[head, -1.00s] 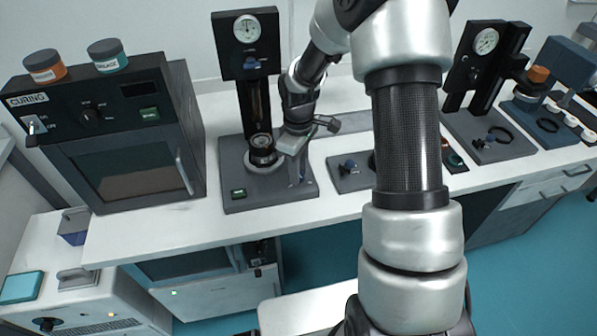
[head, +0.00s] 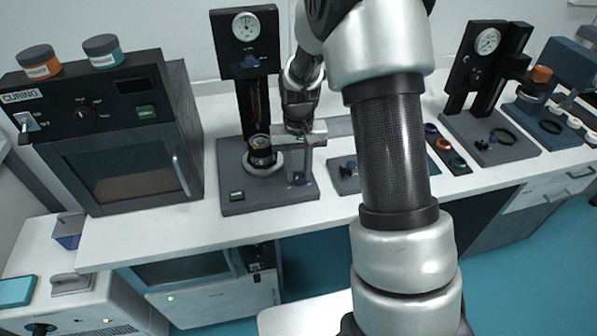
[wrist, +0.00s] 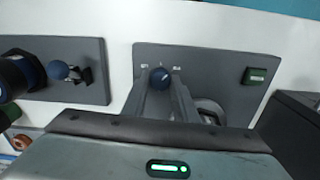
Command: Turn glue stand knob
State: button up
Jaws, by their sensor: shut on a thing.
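The stand has a dark grey base (head: 240,205) with a tall black column and a round white dial (head: 246,27), and stands in the left middle of the bench in the head view. A small blue knob (wrist: 160,77) sits near the edge of its base, with small white marks around it in the wrist view. My gripper (wrist: 160,86) points down over the base, its two fingers on either side of the knob and shut on it. In the head view my gripper (head: 298,172) is at the base's right side and partly hides the knob.
A black curing oven (head: 120,140) stands to the left, with two jars on top. A dark jar (head: 262,150) sits on the stand's round plate, close to my gripper. Right of it lies a grey plate with another blue knob (wrist: 58,69). A second dial stand (head: 490,130) is farther right.

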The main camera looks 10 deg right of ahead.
aim_at(299, 175)
jog(key=shift+m, duration=2)
jog(key=o, duration=1.1)
jog(key=shift+c, duration=0.2)
notch_tip(299, 175, up, 18)
jog(key=p, duration=0.1)
jog(key=shift+f, duration=0.25)
